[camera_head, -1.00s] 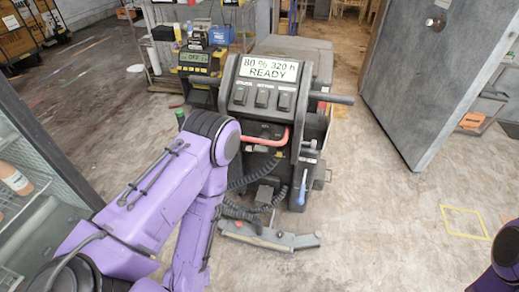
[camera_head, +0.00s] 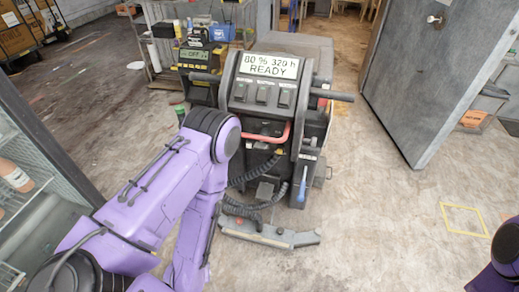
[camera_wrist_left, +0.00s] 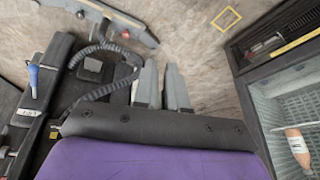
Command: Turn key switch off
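A dark floor-cleaning machine (camera_head: 262,118) stands in the middle of the head view. Its display (camera_head: 268,66) reads about "80 % 320 h READY". Below it is a row of dark switches (camera_head: 263,95), then a red handle (camera_head: 268,138). I cannot make out for sure which part is the key switch. My left arm reaches up in front of the machine's left side and bends down; its gripper does not show in the head view. In the left wrist view my left gripper (camera_wrist_left: 162,82) has two grey fingers apart, nothing between them. My right gripper is not in view.
A device with a small "OFF" display (camera_head: 194,54) stands behind the machine, near a shelf. A grey door (camera_head: 425,75) stands open at the right. A glass-sided cabinet with bottles (camera_head: 20,180) is at the left. The floor right of the machine is clear.

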